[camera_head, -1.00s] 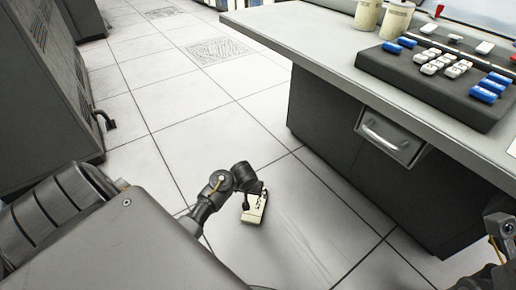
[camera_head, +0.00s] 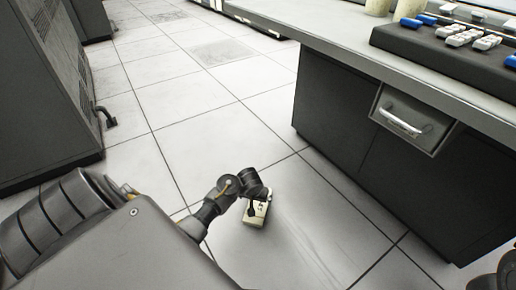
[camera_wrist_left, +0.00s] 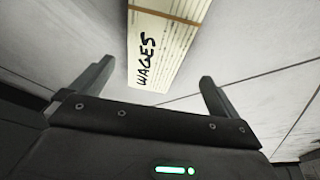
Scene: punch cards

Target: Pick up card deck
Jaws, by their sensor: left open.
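The card deck (camera_head: 256,217) is a cream-coloured block of cards on the floor, marked "WAGES" in black in the left wrist view (camera_wrist_left: 165,45). My left gripper (camera_head: 257,207) is low at the deck, covering part of it in the head view. In the left wrist view, the left gripper (camera_wrist_left: 156,72) is open, its two fingers spread wide with the deck between and beyond them. No contact between fingers and deck shows. The far end of the deck is cut off by the top of that view. My right gripper is not identifiable.
A dark desk (camera_head: 330,105) with a drawer (camera_head: 412,122) stands to the right, with a button console (camera_head: 450,50) on top. A dark cabinet (camera_head: 45,95) stands to the left. Tiled floor between them is clear.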

